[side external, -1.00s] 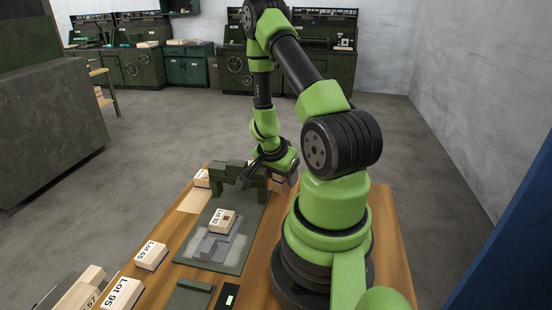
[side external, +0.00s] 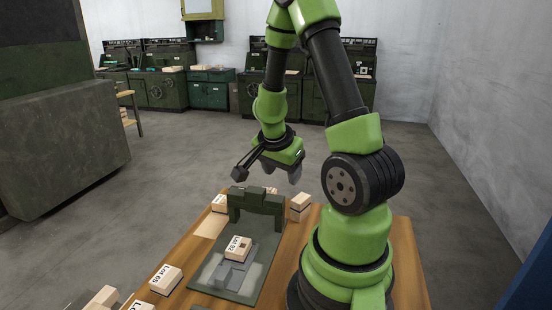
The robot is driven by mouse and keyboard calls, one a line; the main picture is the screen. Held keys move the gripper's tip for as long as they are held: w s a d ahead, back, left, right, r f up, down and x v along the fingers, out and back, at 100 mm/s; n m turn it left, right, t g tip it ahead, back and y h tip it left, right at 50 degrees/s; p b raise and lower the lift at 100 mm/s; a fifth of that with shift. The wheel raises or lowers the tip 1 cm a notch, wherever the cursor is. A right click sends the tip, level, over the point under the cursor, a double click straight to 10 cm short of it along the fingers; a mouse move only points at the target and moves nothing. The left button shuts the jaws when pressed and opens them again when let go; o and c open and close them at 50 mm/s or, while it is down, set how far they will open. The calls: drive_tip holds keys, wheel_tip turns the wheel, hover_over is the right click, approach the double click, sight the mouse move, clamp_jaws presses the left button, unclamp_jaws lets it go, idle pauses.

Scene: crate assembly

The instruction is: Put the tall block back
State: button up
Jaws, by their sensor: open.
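A pale wooden block (side external: 299,207), taller than it is wide, stands upright on the table just right of the dark green arch-shaped fixture (side external: 257,207). It looks like the tall block, and no label on it can be read. My gripper (side external: 281,172) hangs above and behind the arch, up and to the left of this block. It is open, with nothing seen between its fingers, and is apart from the block.
A block labelled Lot 92 (side external: 238,248) sits on a grey piece on the green plate (side external: 247,287). A Lot 65 block (side external: 166,279) lies left of the plate. Another block (side external: 219,203) is left of the arch. The wooden table (side external: 294,255) is bare right of the plate.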

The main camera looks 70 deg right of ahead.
drive_tip(key=w+a+r+n+t+y, duration=0.4)
drive_tip(key=w+a+r+n+t, duration=0.55)
drive_tip(key=a+r, duration=0.5)
drive_tip(key=s+a+r+n+g+y, duration=0.1)
drive_tip(key=s+a+r+n+y, duration=0.1)
drive_tip(key=s+a+n, duration=0.6)
drive_tip(key=shift+s+r+g, duration=0.35)
drive_tip(key=shift+s+r, duration=0.3)
drive_tip(key=shift+s, duration=0.55)
drive_tip(key=shift+a, duration=0.1)
